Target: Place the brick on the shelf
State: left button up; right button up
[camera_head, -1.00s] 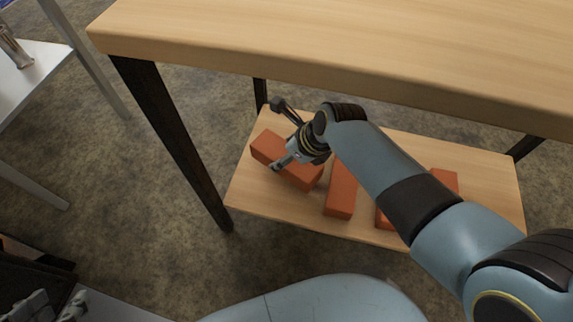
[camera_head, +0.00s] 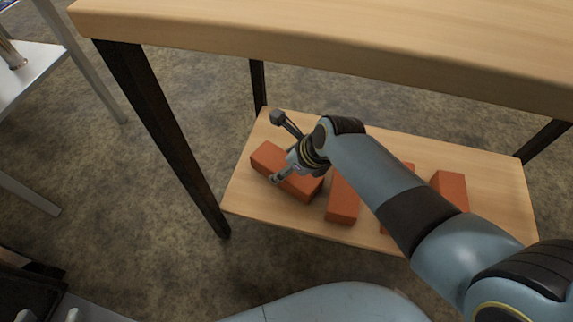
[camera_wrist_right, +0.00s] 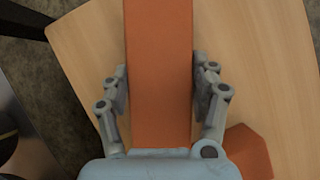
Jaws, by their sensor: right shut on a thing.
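An orange-red brick (camera_head: 266,156) is at the left end of the lower wooden shelf (camera_head: 246,196), set at a slant. My right gripper (camera_head: 282,166) is shut across its middle. In the right wrist view the brick (camera_wrist_right: 159,60) runs between the two fingers of the right gripper (camera_wrist_right: 160,95), with the shelf (camera_wrist_right: 235,50) beneath it. I cannot tell whether the brick rests on the shelf or is slightly above it. My left gripper is not clearly in view.
More bricks lie on the shelf to the right: one (camera_head: 342,200) beside the held brick, one (camera_head: 450,190) farther right, another partly behind my arm. The thick wooden table top (camera_head: 330,40) overhangs the shelf. A dark table leg (camera_head: 160,130) stands left.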

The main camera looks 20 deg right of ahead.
jog(key=shift+w+r, duration=0.1)
jog(key=shift+w, duration=0.05)
jog(key=o, duration=1.7)
jog(key=shift+f, duration=0.2)
pick_arm(q)
jog(key=shift+w+r, duration=0.2)
jog(key=shift+w, duration=0.1)
